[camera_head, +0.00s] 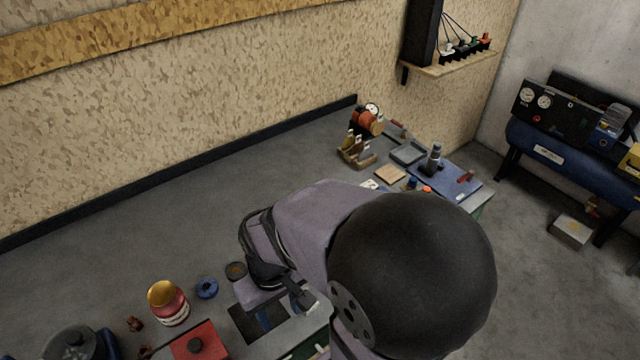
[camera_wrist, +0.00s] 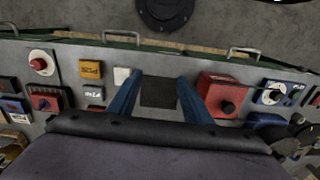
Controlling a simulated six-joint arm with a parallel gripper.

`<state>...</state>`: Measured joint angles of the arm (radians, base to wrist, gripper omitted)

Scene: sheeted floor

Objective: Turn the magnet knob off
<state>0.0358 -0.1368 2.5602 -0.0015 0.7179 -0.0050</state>
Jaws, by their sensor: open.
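My gripper (camera_wrist: 161,80) is open and empty, its two blue fingers apart over a grey panel (camera_wrist: 75,75) in the wrist view. A dark square plate (camera_wrist: 158,93) shows between the fingers. A red box with a black knob (camera_wrist: 227,107) sits just right of them; what looks like this box also shows in the head view (camera_head: 207,334). A white plate with a red knob (camera_wrist: 40,64) is at the far left, and a white and blue plate with a dark knob (camera_wrist: 279,96) at the right. No label tells which is the magnet knob. My arm hides part of the bench.
In the head view, a red and gold tin (camera_head: 170,308) and a blue ring (camera_head: 207,288) stand near the red box. A blue mat (camera_head: 460,185) with tools lies beyond my arm. Metal handles (camera_wrist: 123,38) run along the panel's far edge.

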